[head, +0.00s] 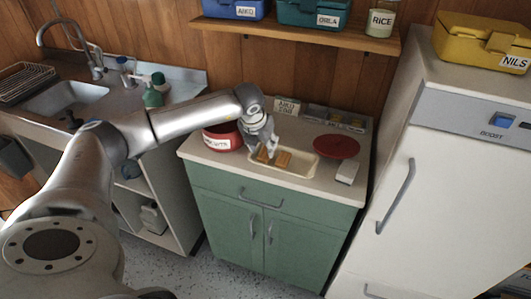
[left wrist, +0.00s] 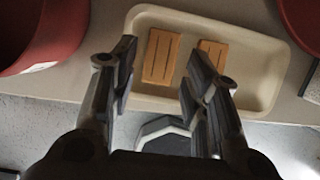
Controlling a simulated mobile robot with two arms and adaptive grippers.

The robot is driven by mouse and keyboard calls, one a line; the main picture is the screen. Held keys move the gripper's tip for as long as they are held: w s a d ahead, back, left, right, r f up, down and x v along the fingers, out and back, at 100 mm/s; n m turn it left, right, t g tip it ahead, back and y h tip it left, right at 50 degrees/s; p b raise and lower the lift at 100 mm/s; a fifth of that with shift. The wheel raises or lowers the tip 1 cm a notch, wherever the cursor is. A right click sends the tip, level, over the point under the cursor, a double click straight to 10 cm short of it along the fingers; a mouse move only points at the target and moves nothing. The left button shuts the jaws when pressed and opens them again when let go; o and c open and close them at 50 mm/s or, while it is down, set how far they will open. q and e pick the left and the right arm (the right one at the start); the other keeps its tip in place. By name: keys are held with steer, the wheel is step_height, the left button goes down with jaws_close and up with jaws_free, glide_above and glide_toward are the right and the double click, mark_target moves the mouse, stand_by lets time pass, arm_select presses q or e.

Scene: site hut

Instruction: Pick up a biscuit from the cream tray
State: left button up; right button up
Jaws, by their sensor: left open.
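The cream tray (head: 297,171) lies on the counter of the green cabinet, and its rim fills the upper middle of the left wrist view (left wrist: 262,42). Two flat tan biscuits lie in it: a left biscuit (left wrist: 161,57) and a right biscuit (left wrist: 213,53), also seen in the head view (head: 283,159). My left gripper (head: 268,154) is over the left part of the tray. In the left wrist view my left gripper (left wrist: 157,70) has its fingers apart with nothing between them, pointing toward the biscuits. My right gripper is not in view.
A red labelled tin (head: 222,138) stands left of the tray. A red round lid (head: 336,147) and a small white block (head: 347,172) lie to its right. Small labelled boxes (head: 287,106) stand behind. A shelf (head: 300,34) hangs above; a white fridge (head: 440,170) stands at right.

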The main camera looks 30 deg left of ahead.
mark_target(265, 153)
arm_select(q)
steer(key=p+x, duration=0.1)
steer(key=x, duration=0.2)
steer(key=shift+w+f, duration=0.25)
steer(key=shift+w, duration=0.05)
steer(key=shift+s+f, duration=0.1)
steer(key=c, duration=0.5)
steer(key=shift+s+f, duration=0.1)
steer(key=shift+c, duration=0.2)
